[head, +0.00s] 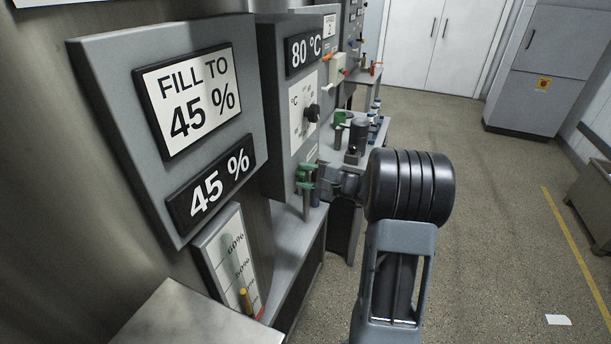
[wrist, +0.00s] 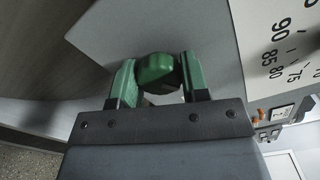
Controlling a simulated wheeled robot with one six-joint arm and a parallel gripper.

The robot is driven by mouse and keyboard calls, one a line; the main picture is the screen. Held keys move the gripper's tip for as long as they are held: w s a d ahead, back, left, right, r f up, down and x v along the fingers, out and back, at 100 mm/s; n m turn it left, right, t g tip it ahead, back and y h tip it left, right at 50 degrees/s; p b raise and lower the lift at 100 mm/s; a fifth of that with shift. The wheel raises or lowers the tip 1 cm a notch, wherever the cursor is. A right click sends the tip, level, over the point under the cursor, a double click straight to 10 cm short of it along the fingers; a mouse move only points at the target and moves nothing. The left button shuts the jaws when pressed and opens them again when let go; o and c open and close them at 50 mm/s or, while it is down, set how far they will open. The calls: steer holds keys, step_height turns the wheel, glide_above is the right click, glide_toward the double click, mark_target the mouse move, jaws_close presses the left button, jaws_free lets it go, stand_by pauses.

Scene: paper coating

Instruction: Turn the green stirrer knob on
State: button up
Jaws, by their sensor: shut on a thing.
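In the head view my gripper (head: 306,178) reaches left to the lower part of the grey panel with the 80 °C display (head: 303,52). There the knob is hard to tell apart from the green fingers. Whether the knob stands on or off cannot be read.
A black dial (head: 312,113) sits above my gripper on the same panel. A nearer panel (head: 185,130) reads "FILL TO 45 %" and 45 %. Open floor (head: 480,200) is to the right.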

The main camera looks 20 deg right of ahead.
steer(key=shift+m, duration=0.5)
steer(key=o, duration=0.9)
steer(key=b+v, duration=0.2)
steer(key=v, duration=1.1)
steer(key=shift+s+d, duration=0.25)
steer(key=shift+s, duration=0.1)
